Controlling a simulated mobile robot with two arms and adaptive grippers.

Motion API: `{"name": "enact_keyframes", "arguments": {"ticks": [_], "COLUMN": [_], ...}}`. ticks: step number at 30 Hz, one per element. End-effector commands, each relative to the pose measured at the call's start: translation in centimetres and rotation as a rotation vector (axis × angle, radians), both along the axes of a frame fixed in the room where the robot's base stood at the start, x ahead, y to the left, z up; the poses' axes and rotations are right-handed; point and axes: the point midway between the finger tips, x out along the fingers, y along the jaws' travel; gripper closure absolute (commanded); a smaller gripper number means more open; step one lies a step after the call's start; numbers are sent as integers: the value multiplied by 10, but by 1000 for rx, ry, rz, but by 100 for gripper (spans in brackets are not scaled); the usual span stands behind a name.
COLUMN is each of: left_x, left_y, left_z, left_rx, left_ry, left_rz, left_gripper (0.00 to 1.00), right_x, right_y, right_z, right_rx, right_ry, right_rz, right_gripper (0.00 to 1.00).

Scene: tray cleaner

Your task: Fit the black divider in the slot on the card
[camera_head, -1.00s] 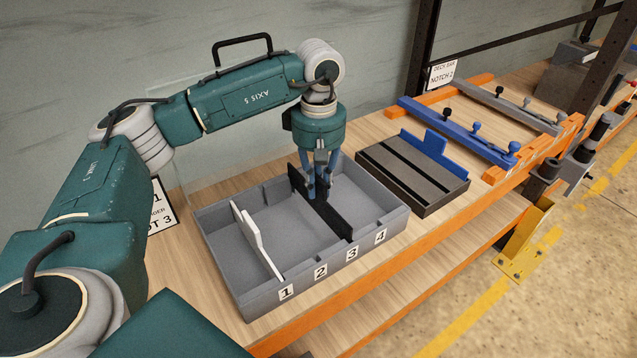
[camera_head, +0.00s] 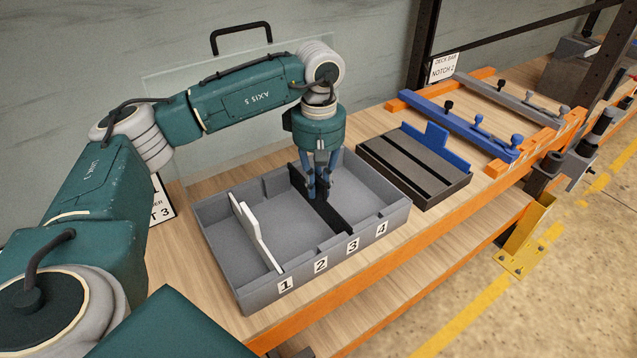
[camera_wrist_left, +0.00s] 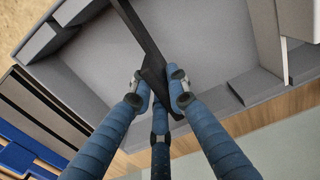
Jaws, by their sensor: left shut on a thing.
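The black divider (camera_head: 333,214) stands on edge across the grey tray (camera_head: 225,262), its near end at the front wall by label 3 (camera_head: 352,246). My left gripper (camera_head: 318,193) is shut on its upper edge. In the left wrist view, the fingers (camera_wrist_left: 162,92) pinch the dark divider (camera_wrist_left: 146,45). The card (camera_head: 160,208) on the wall side is partly hidden by my arm; "3" is readable on its lower line. Whether the divider's ends are fully down in the notches is hard to tell. My right gripper is not in view.
A white divider (camera_head: 255,236) stands in the tray near label 1 (camera_head: 286,284). A dark slotted block (camera_head: 400,172) with a blue piece (camera_head: 428,143) stands right of the tray. Blue (camera_head: 455,128) and grey bars lie farther right. Bare bench shows left of the tray.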

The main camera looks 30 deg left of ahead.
Motion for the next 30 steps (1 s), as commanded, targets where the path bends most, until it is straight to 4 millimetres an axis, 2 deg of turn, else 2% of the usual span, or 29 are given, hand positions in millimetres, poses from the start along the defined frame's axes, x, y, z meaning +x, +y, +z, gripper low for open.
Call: {"name": "enact_keyframes", "arguments": {"ticks": [21,22,24,25,30], "left_x": [0,0,0,0,0], "left_y": [0,0,0,0,0], "left_z": [-18,-18,-17,-17,-17], "left_rx": [0,0,0,0,0], "left_ry": [-1,-1,-1,-1,-1], "left_rz": [0,0,0,0,0], "left_gripper": [100,81,67,63,63], "right_x": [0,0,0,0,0], "right_y": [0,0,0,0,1], "right_z": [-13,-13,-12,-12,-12], "right_rx": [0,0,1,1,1], "right_ry": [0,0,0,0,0], "right_rz": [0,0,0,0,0], "right_gripper": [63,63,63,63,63]}}
